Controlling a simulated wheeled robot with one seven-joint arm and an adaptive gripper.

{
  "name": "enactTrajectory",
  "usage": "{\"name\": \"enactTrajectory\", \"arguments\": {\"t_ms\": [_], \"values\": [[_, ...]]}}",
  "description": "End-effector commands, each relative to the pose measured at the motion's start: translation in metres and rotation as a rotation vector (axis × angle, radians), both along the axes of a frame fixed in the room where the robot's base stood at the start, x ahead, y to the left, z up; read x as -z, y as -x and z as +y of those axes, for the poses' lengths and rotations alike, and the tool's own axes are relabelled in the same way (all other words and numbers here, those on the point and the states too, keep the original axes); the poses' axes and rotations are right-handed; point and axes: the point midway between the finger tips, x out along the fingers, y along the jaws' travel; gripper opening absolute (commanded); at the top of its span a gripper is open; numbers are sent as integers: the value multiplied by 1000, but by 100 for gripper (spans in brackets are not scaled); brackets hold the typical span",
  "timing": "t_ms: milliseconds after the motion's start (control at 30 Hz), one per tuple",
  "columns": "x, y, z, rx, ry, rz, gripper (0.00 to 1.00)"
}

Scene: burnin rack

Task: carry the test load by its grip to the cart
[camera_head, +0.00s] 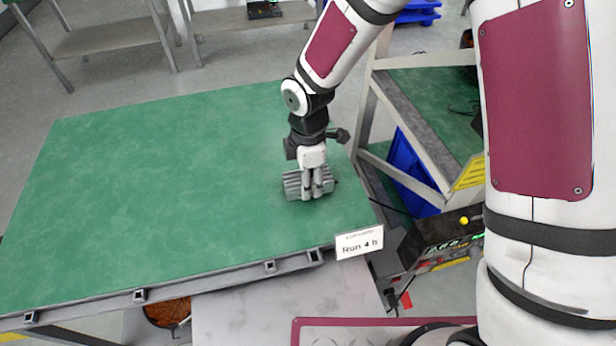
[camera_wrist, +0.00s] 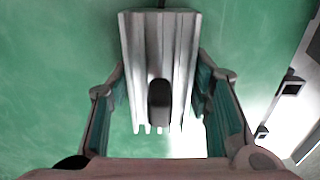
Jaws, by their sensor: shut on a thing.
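The test load (camera_head: 292,186) is a grey ribbed metal block, over the right part of a green-topped surface (camera_head: 150,190). My gripper (camera_head: 317,192) is above the block and shut on it, with fingers pointing down. In the wrist view the ribbed block (camera_wrist: 138,45) lies between the two fingers, with a dark rounded piece at its middle. No label in view names the cart.
A white sign (camera_head: 359,243) reading "Run 4 b" is at the green top's front right corner. A black device (camera_head: 440,240) with a yellow knob stands right of it. A shelf frame (camera_head: 412,110) with a blue bin (camera_head: 408,170) stands at right. Most of the green top is bare.

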Motion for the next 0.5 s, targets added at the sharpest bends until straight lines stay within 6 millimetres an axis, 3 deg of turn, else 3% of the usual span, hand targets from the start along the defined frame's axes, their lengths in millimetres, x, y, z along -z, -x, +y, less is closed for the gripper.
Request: {"name": "enactTrajectory", "arguments": {"t_ms": [267,300,367,500], "values": [[3,0,0,0,0,0,10],[3,0,0,0,0,0,55],[2,0,0,0,0,0,66],[2,0,0,0,0,1,66]]}}
